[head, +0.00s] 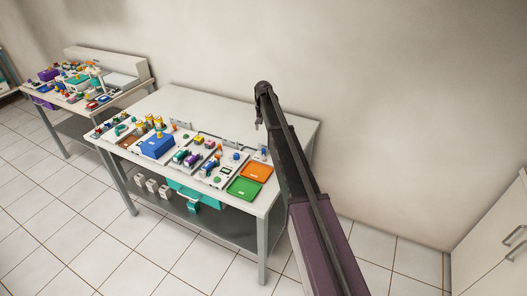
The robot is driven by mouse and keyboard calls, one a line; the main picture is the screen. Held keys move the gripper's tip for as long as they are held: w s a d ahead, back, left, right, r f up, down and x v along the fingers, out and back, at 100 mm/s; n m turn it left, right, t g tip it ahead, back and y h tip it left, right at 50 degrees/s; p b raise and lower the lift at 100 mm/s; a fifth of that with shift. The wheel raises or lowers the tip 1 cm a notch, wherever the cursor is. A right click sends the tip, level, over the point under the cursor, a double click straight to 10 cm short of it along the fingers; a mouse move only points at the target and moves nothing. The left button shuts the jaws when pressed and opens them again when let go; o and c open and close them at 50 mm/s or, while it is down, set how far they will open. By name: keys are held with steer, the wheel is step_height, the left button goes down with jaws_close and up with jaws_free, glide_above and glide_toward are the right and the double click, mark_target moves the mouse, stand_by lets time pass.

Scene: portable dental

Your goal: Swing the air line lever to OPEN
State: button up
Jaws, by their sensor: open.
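My arm reaches up from the lower right, and my gripper (257,124) hangs from its end, pointing down over the right rear part of the white table (190,103). The gripper is small in view; it is open and nothing shows between its fingers. It appears apart from the objects on the table. The air line lever cannot be made out for sure. Markings such as OPEN are too small to read.
A blue box (157,145), an orange tray (255,172) and a green tray (244,189) lie along the table's front. Several small coloured parts stand between them. The table's rear is bare. A second cluttered table (120,90) stands at left, a white cabinet (492,235) at right.

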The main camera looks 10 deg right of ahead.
mark_target(263, 149)
steer(key=shift+f+b, duration=6.45)
steer(key=shift+f, duration=0.2)
jaws_close()
